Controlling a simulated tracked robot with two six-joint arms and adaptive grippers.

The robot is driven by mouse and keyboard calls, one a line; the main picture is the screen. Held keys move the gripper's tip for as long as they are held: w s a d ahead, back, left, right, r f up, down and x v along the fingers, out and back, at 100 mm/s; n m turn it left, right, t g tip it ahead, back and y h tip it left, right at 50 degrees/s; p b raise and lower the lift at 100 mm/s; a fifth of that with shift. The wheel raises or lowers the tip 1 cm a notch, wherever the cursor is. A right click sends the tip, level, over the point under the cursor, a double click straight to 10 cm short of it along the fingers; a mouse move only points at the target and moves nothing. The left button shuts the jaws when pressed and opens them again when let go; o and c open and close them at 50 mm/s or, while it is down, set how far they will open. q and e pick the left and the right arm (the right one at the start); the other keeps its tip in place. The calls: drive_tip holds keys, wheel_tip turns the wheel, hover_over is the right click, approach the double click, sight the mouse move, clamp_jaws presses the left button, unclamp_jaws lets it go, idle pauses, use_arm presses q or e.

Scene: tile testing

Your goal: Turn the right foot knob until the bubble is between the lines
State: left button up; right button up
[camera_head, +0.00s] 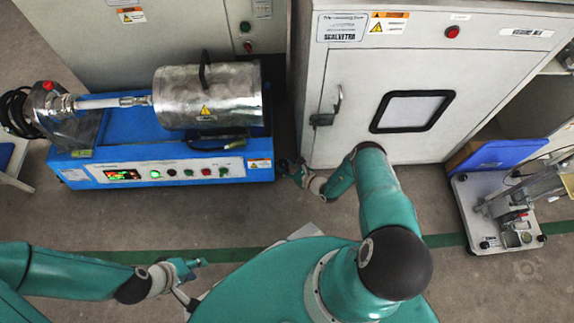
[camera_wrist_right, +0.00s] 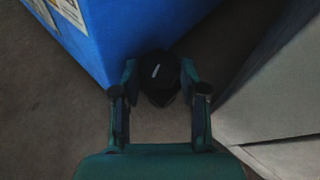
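The blue machine (camera_head: 150,140) stands on the floor at the left in the head view, with a steel cylinder (camera_head: 207,95) on top. The right foot knob (camera_wrist_right: 161,75) is a black round piece with a pale mark, low at the machine's corner. My right gripper (camera_wrist_right: 160,80) has one finger on each side of it; I cannot tell whether both fingers touch. In the head view this gripper (camera_head: 297,172) is beside the machine's front right corner. A small yellow-green piece (camera_head: 82,153) sits on the machine's front left edge; no bubble or lines can be made out. My left gripper (camera_head: 197,280) is empty, its fingers apart.
A grey cabinet (camera_head: 350,100) with a windowed door stands close right of the machine, leaving a narrow gap. A wheeled stand (camera_head: 500,210) is at the far right. The floor (camera_head: 130,215) in front of the machine is clear.

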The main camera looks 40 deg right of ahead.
drive_tip(key=shift+d+f+n+y+b, duration=0.2)
drive_tip(key=shift+n+y+b, duration=0.15)
drive_tip(key=shift+b, duration=0.45)
drive_tip(key=shift+c, duration=0.3)
drive_tip(key=shift+r+n+g+y, duration=0.15)
drive_tip(key=shift+n+g+y, duration=0.1)
drive_tip(key=shift+g+y, duration=0.1)
drive_tip(key=shift+a, duration=0.1)
drive_tip(key=shift+s, duration=0.1)
drive_tip(key=o, duration=0.8)
drive_tip(key=shift+o, duration=0.2)
drive_tip(key=shift+r, duration=0.1)
drive_tip(key=shift+s+d+r, duration=0.1)
drive_tip(key=shift+s+d, duration=0.15)
drive_tip(key=shift+s, duration=0.05)
drive_tip(key=v, duration=0.7)
drive_tip(key=shift+s, duration=0.2)
drive_tip(key=shift+a, duration=0.1)
